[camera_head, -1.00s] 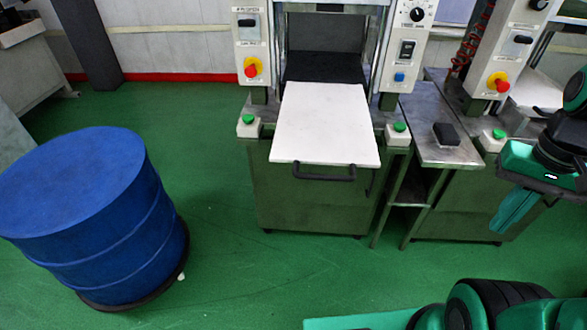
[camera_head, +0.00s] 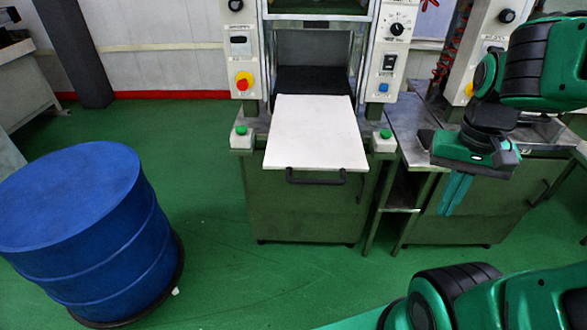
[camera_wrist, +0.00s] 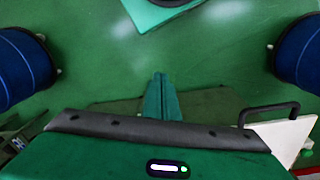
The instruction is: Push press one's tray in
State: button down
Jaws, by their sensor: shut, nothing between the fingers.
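Press one's tray (camera_head: 317,135) is a white plate that sticks out of the front of the press (camera_head: 313,50). A black handle (camera_head: 316,178) is on its front edge. In the wrist view the tray (camera_wrist: 285,137) and its handle show at the lower right. My gripper (camera_head: 450,204) is to the right of the tray, apart from it, with its fingers pointing down in front of the side bench. The fingers are shut and empty. In the wrist view my gripper (camera_wrist: 158,80) points toward the green floor.
A blue drum (camera_head: 85,235) stands on the floor at the left. A small metal side table (camera_head: 408,135) and a second press (camera_head: 485,50) stand to the right of press one. The green floor in front of the tray is clear.

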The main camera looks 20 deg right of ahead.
aim_at(296, 169)
jog(key=w+a+r+m+h, duration=0.1)
jog(key=w+a+m+h, duration=0.2)
jog(key=w, duration=0.5)
jog(key=w+a+r+m+h, duration=0.1)
jog(key=w+a+m, duration=0.35)
jog(key=w, duration=0.25)
jog(key=w+a, duration=0.1)
jog(key=a, duration=0.2)
jog(key=w+a+m+t, duration=0.1)
jog(key=w+a, duration=0.1)
jog(key=a, duration=0.1)
jog(key=w+a+m+t, duration=0.1)
jog(key=w+a, duration=0.1)
jog(key=a, duration=0.1)
jog(key=shift+a+f+h, duration=0.1)
jog(key=shift+a+h, duration=0.25)
jog(key=shift+h, duration=0.05)
jog(key=w+a+m+t+h, duration=0.15)
jog(key=a+m, duration=0.25)
jog(key=a, duration=0.8)
jog(key=shift+t+y, duration=0.25)
jog(key=shift+t, duration=0.1)
jog(key=x, duration=1)
jog(key=shift+s+d, duration=0.15)
